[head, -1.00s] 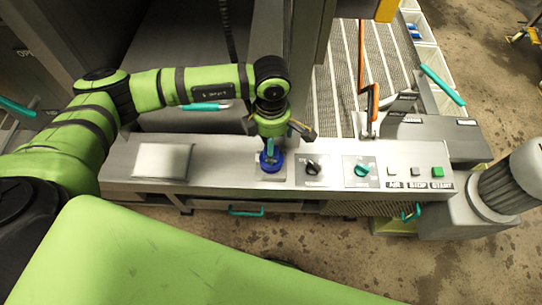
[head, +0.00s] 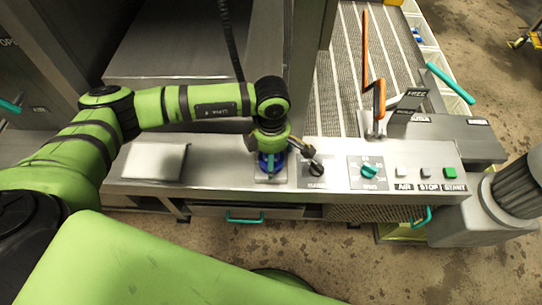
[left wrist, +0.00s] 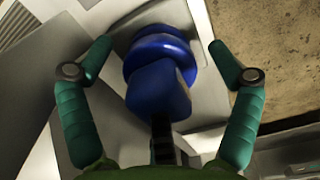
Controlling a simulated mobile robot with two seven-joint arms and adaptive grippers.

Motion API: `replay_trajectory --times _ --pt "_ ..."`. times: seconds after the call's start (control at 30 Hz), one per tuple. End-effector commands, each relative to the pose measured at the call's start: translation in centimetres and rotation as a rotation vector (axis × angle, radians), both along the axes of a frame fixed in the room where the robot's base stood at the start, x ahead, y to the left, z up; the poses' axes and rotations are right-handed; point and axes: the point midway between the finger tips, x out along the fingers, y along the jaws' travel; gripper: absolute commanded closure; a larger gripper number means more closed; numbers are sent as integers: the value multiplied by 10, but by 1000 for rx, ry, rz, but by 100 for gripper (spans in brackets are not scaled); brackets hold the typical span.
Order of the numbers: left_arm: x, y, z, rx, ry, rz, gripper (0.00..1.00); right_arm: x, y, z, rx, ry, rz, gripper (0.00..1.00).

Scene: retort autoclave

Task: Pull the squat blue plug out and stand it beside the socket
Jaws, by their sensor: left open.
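The squat blue plug (left wrist: 158,92) sits at its socket on the console top, with a round blue collar (left wrist: 165,45) at its far end in the left wrist view. In the head view the plug (head: 268,166) is partly hidden under my left gripper. My left gripper (left wrist: 160,45) is open, with one teal finger on each side of the plug. Gaps show between the fingers and the plug, so they do not grip it. My right gripper is not in view.
To the plug's right are a black knob (head: 317,169), a teal knob (head: 368,171) and a row of buttons (head: 426,173). A tilted pale panel (head: 155,162) lies to its left. An orange-handled lever (head: 379,98) rises behind the console. Bare console top lies between panel and socket.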

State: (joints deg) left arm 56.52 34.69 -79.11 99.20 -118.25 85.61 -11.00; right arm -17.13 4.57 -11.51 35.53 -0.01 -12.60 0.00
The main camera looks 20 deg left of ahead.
Motion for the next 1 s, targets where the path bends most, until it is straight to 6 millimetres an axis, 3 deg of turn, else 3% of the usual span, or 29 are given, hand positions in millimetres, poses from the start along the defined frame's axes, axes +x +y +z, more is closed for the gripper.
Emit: replay_trajectory --times 1.0 --pt "0 0 0 0 0 0 10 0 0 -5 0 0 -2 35"
